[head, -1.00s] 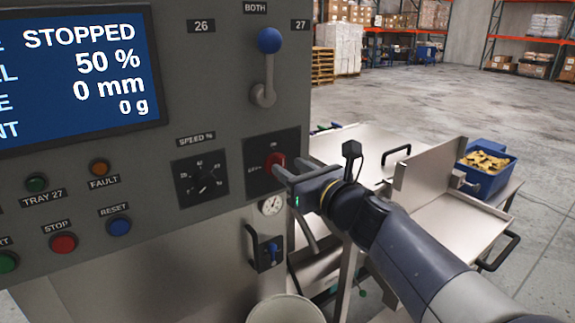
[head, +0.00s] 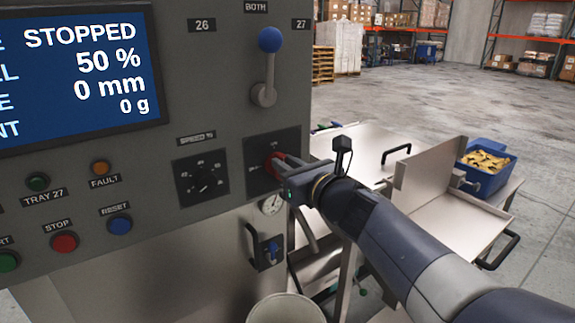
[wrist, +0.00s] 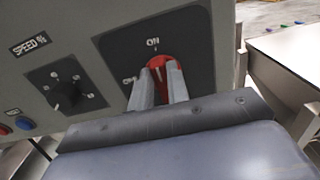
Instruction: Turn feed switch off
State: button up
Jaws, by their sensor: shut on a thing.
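The feed switch is a red rotary knob (head: 273,164) on a black plate (head: 259,148) at the right side of the grey panel. In the wrist view the red knob (wrist: 158,62) sits below the "ON" label, with the "OFF" label to its lower left, partly hidden by a finger. My gripper (head: 281,162) reaches in from the right. Its two fingers (wrist: 161,80) are shut on the red knob, one on each side. The fingers cover part of the knob, so its exact pointing is hard to read.
The speed dial (head: 203,184) is left of the switch plate. A blue-knobbed lever (head: 269,40) stands above it. A gauge (head: 271,204) and a blue-handled valve (head: 270,249) are below. Metal trays (head: 455,232) and a blue bin (head: 484,172) stand to the right.

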jog(key=shift+f+n+b, duration=0.1)
jog(key=shift+n+b, duration=0.2)
jog(key=shift+b, duration=0.15)
grip_shut()
jog(key=shift+s+a+f+n+b, duration=0.15)
jog(key=shift+a+f+n+b, duration=0.1)
jog(key=shift+n+b, duration=2.6)
jog(key=shift+s+a+f+n+b, duration=0.1)
jog(key=shift+a+f+n+b, duration=0.1)
jog(key=shift+n+b, duration=2.7)
jog(key=shift+s+a+f+n+b, duration=0.15)
jog(key=shift+f+n+b, duration=0.1)
jog(key=shift+n+b, duration=2.6)
jog(key=o, duration=0.8)
grip_release()
jog(key=b+v, duration=0.1)
jog(key=v, duration=1)
jog(key=shift+w, duration=0.1)
